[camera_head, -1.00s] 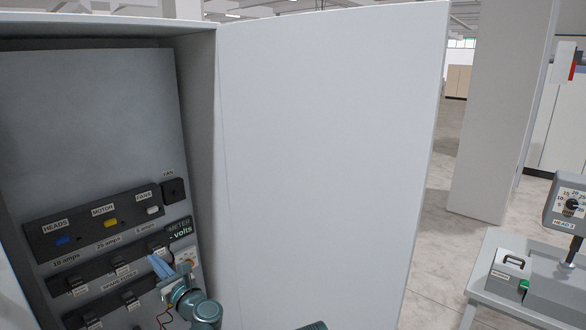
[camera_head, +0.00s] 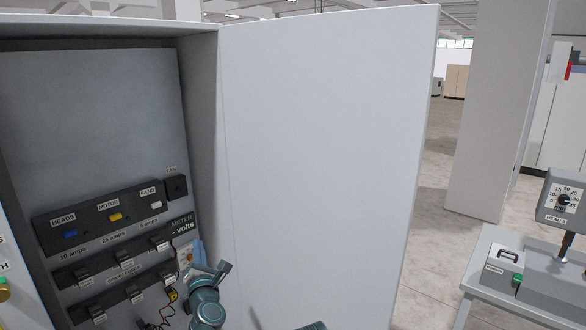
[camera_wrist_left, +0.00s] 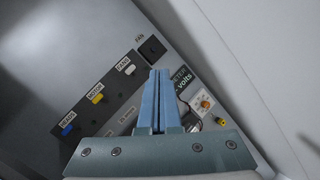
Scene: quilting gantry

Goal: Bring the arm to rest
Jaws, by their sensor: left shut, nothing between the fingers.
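My left gripper (camera_head: 197,252) is in front of the lower right of the open electrical cabinet, near the meter label (camera_head: 181,227). Its blue fingers (camera_wrist_left: 155,100) are shut together with nothing between them in the left wrist view. They point toward the fuse panel and stand apart from it as far as I can tell. The fuse strip (camera_head: 108,217) has blue, yellow and white fuses labelled HEADS, MOTOR and FANS. My right gripper does not show.
The open white cabinet door (camera_head: 320,150) fills the middle, right of my left arm. Red and dark leads and a yellow probe (camera_head: 172,295) hang by the meter. A grey bench (camera_head: 485,275) with a dial box (camera_head: 566,198) stands at the right, with clear floor (camera_head: 440,230) beyond the door.

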